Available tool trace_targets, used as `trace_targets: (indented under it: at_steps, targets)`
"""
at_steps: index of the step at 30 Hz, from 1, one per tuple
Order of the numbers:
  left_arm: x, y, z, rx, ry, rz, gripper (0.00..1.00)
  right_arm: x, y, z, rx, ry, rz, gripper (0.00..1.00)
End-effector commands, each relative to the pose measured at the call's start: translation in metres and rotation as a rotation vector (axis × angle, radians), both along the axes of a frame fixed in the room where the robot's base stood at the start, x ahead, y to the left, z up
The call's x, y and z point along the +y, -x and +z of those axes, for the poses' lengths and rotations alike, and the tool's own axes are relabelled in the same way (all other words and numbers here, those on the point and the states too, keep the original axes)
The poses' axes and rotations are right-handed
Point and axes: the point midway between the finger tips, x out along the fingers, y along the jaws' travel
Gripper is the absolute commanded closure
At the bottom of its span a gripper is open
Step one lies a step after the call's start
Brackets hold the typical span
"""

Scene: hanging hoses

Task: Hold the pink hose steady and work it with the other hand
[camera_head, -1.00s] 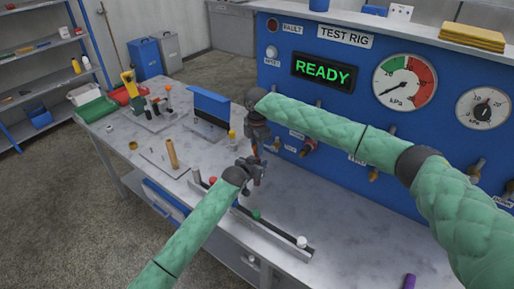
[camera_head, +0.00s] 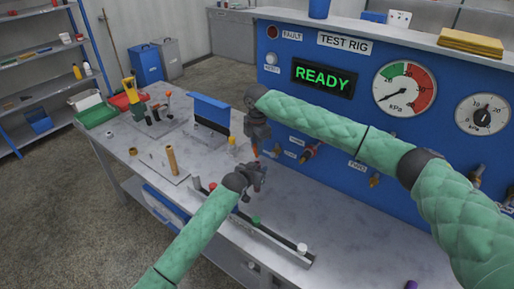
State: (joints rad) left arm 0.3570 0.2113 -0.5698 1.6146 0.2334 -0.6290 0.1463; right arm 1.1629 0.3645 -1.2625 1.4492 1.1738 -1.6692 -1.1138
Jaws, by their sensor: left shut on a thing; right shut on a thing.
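My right gripper (camera_head: 256,143) points down in front of the blue test rig panel and is shut. A small reddish-orange piece (camera_head: 255,153) shows just below its jaws; I cannot tell for certain that it is the pink hose. My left gripper (camera_head: 258,177) is just below, above the bench, and is shut, but what it holds is too small and hidden to make out. No clear length of pink hose is visible; the grippers and arms cover that area.
The blue test rig panel (camera_head: 345,115) with several fittings stands behind the grippers. A rail with coloured knobs (camera_head: 302,248) lies along the front of the grey bench (camera_head: 345,225). A blue stand (camera_head: 210,108) and a small tan cylinder (camera_head: 171,160) are to the left. The bench's right part is mostly clear.

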Motion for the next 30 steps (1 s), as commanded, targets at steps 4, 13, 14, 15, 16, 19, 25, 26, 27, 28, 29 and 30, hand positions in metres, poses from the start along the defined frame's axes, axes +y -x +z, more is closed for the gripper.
trace_targets:
  at_steps: [4, 13, 14, 15, 16, 19, 25, 26, 27, 28, 29, 30]
  targets:
    - [0.0, 0.0, 0.0, 0.0, 0.0, 0.0, 0.97, 0.0, 0.0, 0.005, -0.001, -0.001, 0.0, 0.96]
    - [0.0, 0.0, 0.0, 0.0, 0.0, 0.0, 0.97, 0.0, 0.0, 0.006, 0.0, 0.0, 0.0, 0.96]
    - [0.0, 0.0, 0.0, 0.0, 0.0, 0.0, 0.97, 0.0, 0.0, 0.006, 0.0, 0.0, 0.0, 0.96]
    - [0.0, 0.0, 0.0, 0.0, 0.0, 0.0, 0.97, 0.0, 0.0, 0.007, 0.0, 0.0, 0.0, 0.96]
    - [0.0, 0.0, 0.0, 0.0, 0.0, 0.0, 0.97, 0.0, 0.0, 0.007, -0.001, -0.001, 0.0, 0.96]
    - [0.0, 0.0, 0.0, 0.0, 0.0, 0.0, 0.97, 0.0, 0.0, 0.009, -0.001, -0.001, 0.0, 0.96]
    - [0.0, 0.0, 0.0, 0.0, 0.0, 0.0, 0.97, 0.0, 0.0, 0.017, -0.001, -0.001, 0.001, 0.96]
    - [0.0, 0.0, 0.0, 0.0, 0.0, 0.0, 0.97, 0.0, 0.0, 0.019, -0.001, -0.001, 0.001, 0.96]
    - [0.0, 0.0, 0.0, 0.0, 0.0, 0.0, 0.97, 0.0, 0.0, 0.021, -0.001, -0.001, 0.001, 0.96]
    - [0.0, 0.0, 0.0, 0.0, 0.0, 0.0, 0.97, 0.0, 0.0, 0.022, -0.001, -0.001, 0.001, 0.96]
    - [0.0, 0.0, 0.0, 0.0, 0.0, 0.0, 0.97, 0.0, 0.0, 0.024, -0.001, -0.001, 0.001, 0.96]
    - [0.0, 0.0, 0.0, 0.0, 0.0, 0.0, 0.97, 0.0, 0.0, 0.026, -0.001, -0.001, 0.001, 0.96]
